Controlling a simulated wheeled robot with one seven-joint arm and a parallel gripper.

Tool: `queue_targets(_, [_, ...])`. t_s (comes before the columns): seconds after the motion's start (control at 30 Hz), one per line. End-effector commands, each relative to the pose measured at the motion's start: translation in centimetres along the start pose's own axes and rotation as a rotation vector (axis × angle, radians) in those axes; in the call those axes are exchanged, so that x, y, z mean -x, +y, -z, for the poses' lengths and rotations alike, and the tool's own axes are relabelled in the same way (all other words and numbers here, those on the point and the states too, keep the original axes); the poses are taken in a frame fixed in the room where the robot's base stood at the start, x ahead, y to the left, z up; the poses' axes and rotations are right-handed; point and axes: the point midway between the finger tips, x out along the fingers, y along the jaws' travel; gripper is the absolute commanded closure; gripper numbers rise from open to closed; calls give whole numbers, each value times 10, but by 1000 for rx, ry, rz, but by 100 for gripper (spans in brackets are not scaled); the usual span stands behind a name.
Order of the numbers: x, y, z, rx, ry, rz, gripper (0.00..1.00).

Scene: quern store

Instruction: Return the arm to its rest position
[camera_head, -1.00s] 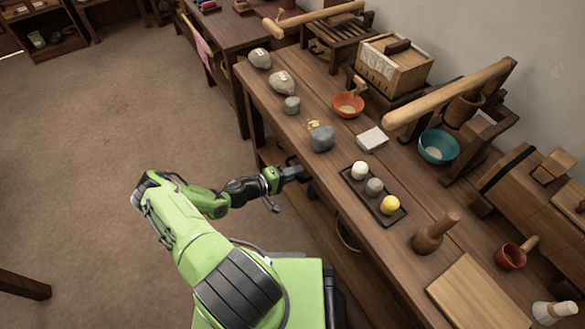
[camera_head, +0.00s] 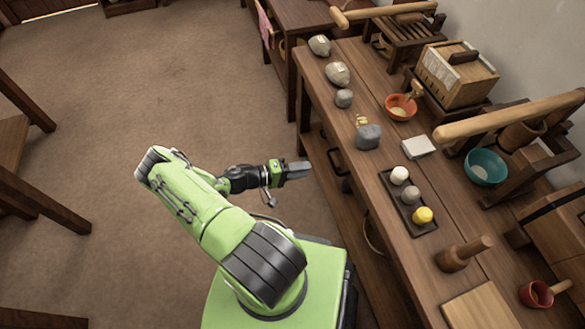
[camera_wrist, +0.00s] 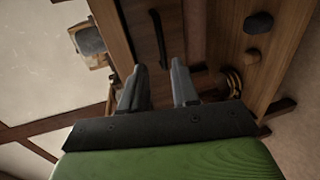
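My green and black arm rises from my green body at the bottom of the head view. It bends at an elbow at left, and its forearm reaches right. My gripper (camera_head: 300,170) is over the floor, just left of the long wooden bench (camera_head: 352,110) and apart from it. In the wrist view my gripper (camera_wrist: 160,78) shows two dark fingers spread apart with nothing between them. Beyond them is a wooden front with a dark bar handle (camera_wrist: 158,40).
Open floor (camera_head: 90,120) lies to the left, with wooden furniture (camera_head: 40,205) at the far left.

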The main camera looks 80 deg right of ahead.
Motion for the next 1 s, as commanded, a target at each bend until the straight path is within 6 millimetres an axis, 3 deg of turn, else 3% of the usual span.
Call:
queue_targets(0.1, [23, 1, 0, 0, 3, 0, 70])
queue_targets(0.23, [34, 0, 0, 0, 0, 0, 70])
queue_targets(1.0, [42, 3, 2, -5, -2, 18, 70])
